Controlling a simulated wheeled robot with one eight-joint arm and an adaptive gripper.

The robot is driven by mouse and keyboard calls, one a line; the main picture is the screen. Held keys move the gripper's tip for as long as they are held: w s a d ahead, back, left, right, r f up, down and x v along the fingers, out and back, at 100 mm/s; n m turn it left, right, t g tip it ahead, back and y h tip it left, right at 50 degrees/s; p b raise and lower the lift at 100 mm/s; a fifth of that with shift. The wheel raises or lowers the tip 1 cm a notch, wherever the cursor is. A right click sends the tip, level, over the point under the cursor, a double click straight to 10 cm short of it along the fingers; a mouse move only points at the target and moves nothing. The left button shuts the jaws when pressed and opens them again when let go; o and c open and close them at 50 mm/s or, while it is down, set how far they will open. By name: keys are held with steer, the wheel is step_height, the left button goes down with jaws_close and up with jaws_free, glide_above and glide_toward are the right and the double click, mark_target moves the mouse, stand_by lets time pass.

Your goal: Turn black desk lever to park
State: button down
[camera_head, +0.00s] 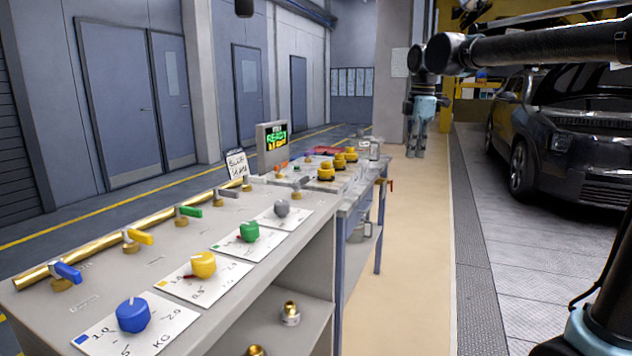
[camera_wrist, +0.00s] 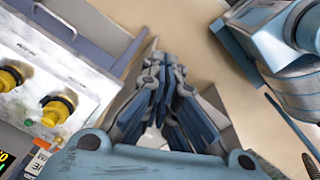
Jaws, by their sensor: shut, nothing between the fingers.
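My gripper (camera_head: 417,150) hangs pointing down at the upper middle of the head view, over the beige floor strip right of the benches. In the wrist view my gripper (camera_wrist: 165,75) has its fingers together with nothing between them. It touches nothing. A row of levers stands along a brass pipe on the near bench: a blue lever (camera_head: 68,272), a yellow lever (camera_head: 138,237), a green lever (camera_head: 189,211) and a grey lever (camera_head: 229,193). I cannot make out a clearly black lever on the desk; it may be hidden or too small.
Coloured dials sit on the near bench (camera_head: 322,232). Behind it, a desk carries a lit screen (camera_head: 272,140) and yellow knobs (camera_head: 326,171). The wrist view shows yellow-and-black knobs (camera_wrist: 57,106) at left. A dark car (camera_head: 570,140) stands right; the floor strip (camera_head: 425,230) is clear.

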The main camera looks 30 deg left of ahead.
steer(key=s+d+f+m, duration=0.2)
steer(key=d+f+m, duration=0.3)
steer(key=d, duration=0.6)
steer(key=s+d+f+m, duration=0.3)
steer(key=d+f+m, duration=0.2)
steer(key=d, duration=0.6)
steer(key=s+d+f+m+t+y, duration=0.1)
steer(key=s+d+f+m, duration=0.3)
steer(key=f, duration=0.3)
steer(key=s+d+f+m+t+y, duration=0.1)
steer(key=s+d+f+m, duration=0.35)
steer(key=f, duration=0.35)
steer(key=w+a+r+n+g+y, duration=0.1)
steer(key=a+r+n+y, duration=0.3)
steer(key=a, duration=1.4)
steer(key=w+a+r+n+g+y, duration=0.1)
steer(key=a+r+n+y, duration=0.3)
steer(key=a, duration=1.5)
steer(key=a+r+n+g+y, duration=0.1)
steer(key=a+r+n+y, duration=0.3)
steer(key=a, duration=1.5)
steer(key=shift+w+a+r+n+y, duration=0.1)
steer(key=shift+w+r+n+y, duration=0.1)
steer(key=shift+r+y, duration=0.6)
steer(key=shift+w+a+r+n+y, duration=0.1)
steer(key=shift+w+r+n+y, duration=0.1)
steer(key=shift+r+y, duration=0.55)
steer(key=shift+a+f, duration=0.2)
steer(key=shift+a, duration=0.65)
